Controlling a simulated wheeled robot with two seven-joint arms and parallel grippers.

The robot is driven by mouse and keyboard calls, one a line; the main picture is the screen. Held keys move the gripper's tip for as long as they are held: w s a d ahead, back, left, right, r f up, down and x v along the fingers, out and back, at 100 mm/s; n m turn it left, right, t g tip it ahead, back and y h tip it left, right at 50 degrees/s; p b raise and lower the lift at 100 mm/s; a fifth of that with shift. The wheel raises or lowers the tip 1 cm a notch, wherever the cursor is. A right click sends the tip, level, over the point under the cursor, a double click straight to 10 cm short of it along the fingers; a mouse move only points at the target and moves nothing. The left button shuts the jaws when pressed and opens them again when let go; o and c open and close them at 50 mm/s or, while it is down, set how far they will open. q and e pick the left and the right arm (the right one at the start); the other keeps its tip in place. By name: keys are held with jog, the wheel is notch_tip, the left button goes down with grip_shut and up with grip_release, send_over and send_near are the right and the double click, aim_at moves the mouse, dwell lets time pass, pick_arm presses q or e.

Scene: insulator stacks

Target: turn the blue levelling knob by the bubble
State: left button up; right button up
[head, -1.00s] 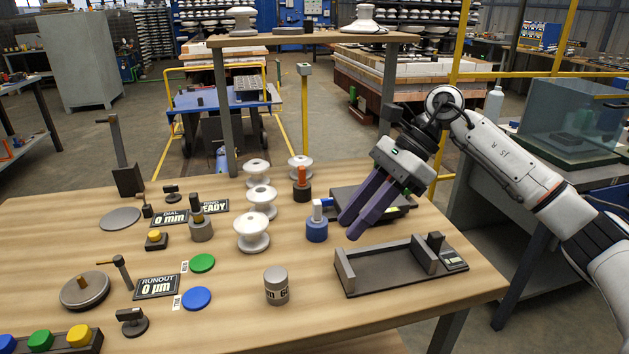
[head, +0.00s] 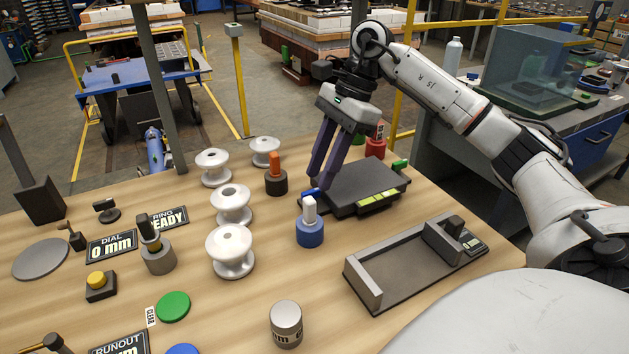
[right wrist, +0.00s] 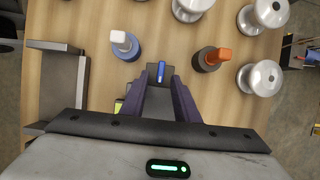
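The blue levelling knob (head: 311,194) sticks out at the left corner of a dark grey levelling plate (head: 345,180). Yellow-green level windows (head: 378,198), which look like the bubble, lie along the plate's front edge. My right gripper (head: 320,187) points down at the knob with its purple fingers. In the right wrist view the blue knob (right wrist: 162,71) shows in the gap between the fingertips (right wrist: 162,80), with space on both sides. The fingers are apart; whether they reach down around the knob is hard to tell. My left gripper is not in view.
A blue holder with a white peg (head: 310,232) stands close in front of the knob. A dark holder with an orange top (head: 276,180) stands to its left, near white insulators (head: 231,206). A grey cradle (head: 410,270) lies front right. A green part (head: 400,165) sits at the plate's far corner.

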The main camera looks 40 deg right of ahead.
aim_at(313, 190)
jog(key=shift+x, duration=1.25)
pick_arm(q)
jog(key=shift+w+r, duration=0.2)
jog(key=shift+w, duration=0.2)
pick_arm(e)
jog(key=shift+w+a+f, duration=0.1)
jog(key=shift+a+f, duration=0.05)
jog(key=shift+f, duration=0.25)
jog(key=shift+c, duration=0.3)
grip_shut()
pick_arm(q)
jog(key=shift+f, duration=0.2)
